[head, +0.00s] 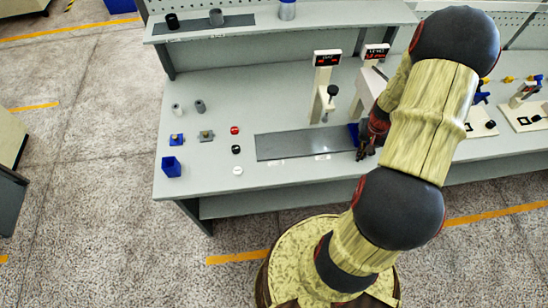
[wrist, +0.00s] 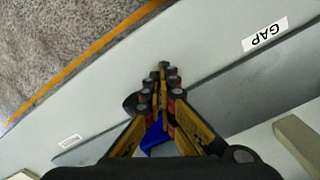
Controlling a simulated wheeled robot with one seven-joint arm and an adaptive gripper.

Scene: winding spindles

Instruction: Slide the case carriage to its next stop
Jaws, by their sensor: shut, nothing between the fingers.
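A blue piece (head: 353,132), which may be the case carriage, shows beside my gripper at the right end of a long dark grey strip (head: 290,146) on the bench. It is mostly hidden by my gripper and arm. My gripper (head: 364,154) points down at the strip's right end, shut and empty. In the wrist view the closed fingertips (wrist: 164,72) are over the bench, close to the strip's edge, and the blue piece (wrist: 157,138) shows between and behind the fingers. I cannot tell whether they touch it.
White stands with red displays (head: 327,58) rise behind the strip. Red, black and white buttons (head: 236,149) are left of it, with a blue bin (head: 171,166) farther left. The bench front is clear.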

